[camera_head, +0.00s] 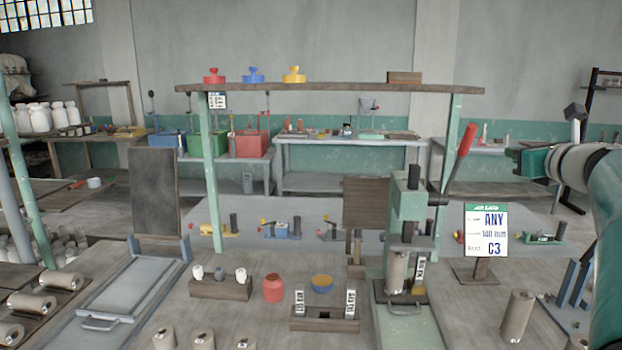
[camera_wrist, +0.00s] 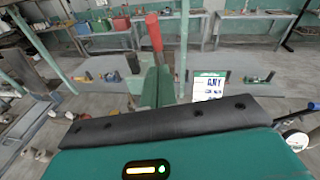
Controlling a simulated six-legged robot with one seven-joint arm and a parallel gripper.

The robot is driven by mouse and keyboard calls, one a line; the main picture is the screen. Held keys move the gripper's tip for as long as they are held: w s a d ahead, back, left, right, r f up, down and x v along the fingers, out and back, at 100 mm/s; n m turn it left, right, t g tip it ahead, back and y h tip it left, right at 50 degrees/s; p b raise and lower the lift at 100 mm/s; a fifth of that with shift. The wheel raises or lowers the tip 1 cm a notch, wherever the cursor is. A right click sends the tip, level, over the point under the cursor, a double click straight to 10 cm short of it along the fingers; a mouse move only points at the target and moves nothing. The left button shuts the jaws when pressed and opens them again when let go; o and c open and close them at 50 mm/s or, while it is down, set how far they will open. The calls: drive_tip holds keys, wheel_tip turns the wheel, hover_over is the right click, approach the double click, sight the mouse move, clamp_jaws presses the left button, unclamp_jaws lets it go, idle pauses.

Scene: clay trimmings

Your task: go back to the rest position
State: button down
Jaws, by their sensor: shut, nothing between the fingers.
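My gripper (camera_head: 527,162) shows at the right of the head view, at the end of my green and white arm, above the bench and to the right of the lever press. It is shut with nothing held. The fingertips are small and hard to make out there.
A green press (camera_head: 408,215) with a red lever (camera_head: 460,155) stands left of my gripper. A sign (camera_head: 486,230) reading "ANY" and a clay cylinder (camera_head: 516,315) are below it. A wooden shelf (camera_head: 330,88) carries red, blue and yellow knobs. A tray (camera_head: 130,287) lies at left.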

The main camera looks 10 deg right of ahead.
drive_tip(key=s+a+f+n+g+y, duration=0.2)
drive_tip(key=a+f+n, duration=0.4)
drive_tip(key=a, duration=0.4)
drive_tip(key=s+a+f+n+g+y, duration=0.2)
drive_tip(key=a+f+n, duration=0.2)
drive_tip(key=a+n, duration=0.45)
drive_tip(key=s+a+f+n+g+y, duration=0.1)
drive_tip(key=s+a+f+n+g, duration=0.3)
drive_tip(key=a, duration=0.7)
drive_tip(key=s+a+f+n+g+h, duration=0.1)
drive_tip(key=s+a+f+n, duration=0.3)
drive_tip(key=n, duration=0.5)
drive_tip(key=s+a+f+n+g+h, duration=0.1)
drive_tip(key=s+a+f+n, duration=0.3)
drive_tip(key=s+f+n, duration=0.4)
wheel_tip(320, 180, down, 4)
drive_tip(key=shift+s+a+r+n+g+h, duration=0.3)
drive_tip(key=shift+s+a+n+g, duration=0.15)
drive_tip(key=shift+s, duration=0.3)
